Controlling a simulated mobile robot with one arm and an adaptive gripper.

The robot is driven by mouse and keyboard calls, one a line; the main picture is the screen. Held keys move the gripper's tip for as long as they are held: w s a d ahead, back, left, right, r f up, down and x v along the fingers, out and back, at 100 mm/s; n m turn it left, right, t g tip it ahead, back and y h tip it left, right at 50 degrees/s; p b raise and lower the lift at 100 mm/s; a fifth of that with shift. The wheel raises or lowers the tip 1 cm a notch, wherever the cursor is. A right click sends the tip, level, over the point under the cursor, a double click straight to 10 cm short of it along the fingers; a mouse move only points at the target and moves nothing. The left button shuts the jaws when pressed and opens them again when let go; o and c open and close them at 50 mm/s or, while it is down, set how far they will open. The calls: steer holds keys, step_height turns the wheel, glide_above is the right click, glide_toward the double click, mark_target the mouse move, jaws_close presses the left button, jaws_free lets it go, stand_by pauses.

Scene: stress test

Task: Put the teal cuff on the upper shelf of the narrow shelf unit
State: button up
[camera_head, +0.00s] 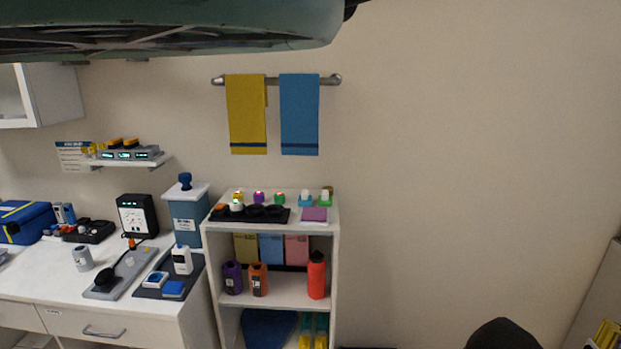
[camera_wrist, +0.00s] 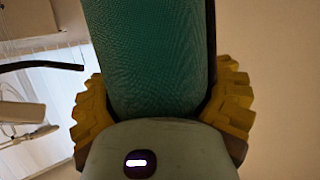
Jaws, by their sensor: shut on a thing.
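My gripper (camera_wrist: 161,106) has its yellow ridged fingers shut on the teal cuff (camera_wrist: 150,55), one on each side, in the wrist view. The cuff has a woven-looking surface, and its far end runs out of the picture. The narrow white shelf unit (camera_head: 212,262) stands at the middle of the head view. Its upper shelf (camera_head: 283,288) holds a purple container (camera_head: 232,277), an orange container (camera_head: 259,279) and a red bottle (camera_head: 317,275), with colored boxes behind.
A black tray (camera_head: 270,214) and small items fill the unit's top. A blue object (camera_head: 268,328) is on the lower shelf. A cluttered white counter (camera_head: 50,275) adjoins at left. Two towels (camera_head: 247,113) hang above. Bare wall lies right; a dark rounded shape (camera_head: 503,335) shows at the bottom.

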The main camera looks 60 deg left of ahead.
step_height(320, 180, up, 29)
steer(key=p, duration=2.6)
steer(key=shift+f+p, duration=0.2)
steer(key=shift+p, duration=0.1)
steer(key=shift+d+f, duration=0.1)
